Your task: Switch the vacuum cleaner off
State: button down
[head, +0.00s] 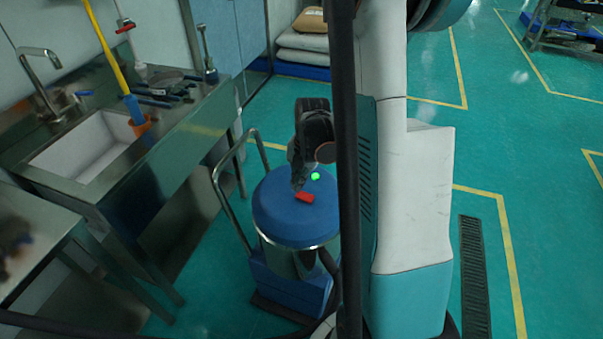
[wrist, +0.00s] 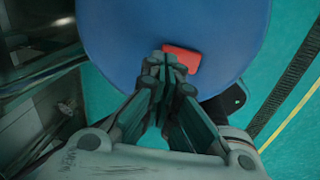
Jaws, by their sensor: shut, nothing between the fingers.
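The vacuum cleaner (head: 285,225) stands on the floor, with a round blue lid, a metal drum and a blue base. A red switch (head: 305,198) sits on the lid, and a small bright green spot (head: 316,176) shows just above it. My gripper (head: 298,187) is over the lid beside the red switch. In the wrist view my gripper (wrist: 168,58) is shut and empty, its fingertips at the near left edge of the red switch (wrist: 182,58) and overlapping it in the picture. I cannot tell whether they touch. The blue lid (wrist: 120,30) fills the upper middle there.
A steel sink bench (head: 185,135) with tools stands to the left, and another steel table (head: 35,225) is nearer. The vacuum's metal handle (head: 218,190) rises at its left. Sacks (head: 303,40) lie behind. Open green floor lies right, with a drain grate (head: 474,270).

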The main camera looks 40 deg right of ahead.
aim_at(297, 194)
jog(key=shift+w+a+f+b, duration=0.15)
jog(key=shift+f+b, duration=0.35)
jog(key=shift+f, duration=1.15)
jog(key=shift+w+a+f+g+h+b, duration=0.1)
jog(key=shift+w+f+g+h+b, duration=0.2)
jog(key=shift+f+g+b, duration=0.2)
jog(key=shift+s+r, duration=0.1)
jog(key=shift+s+d+r, duration=0.3)
jog(key=shift+s+d, duration=0.1)
jog(key=shift+s, duration=0.2)
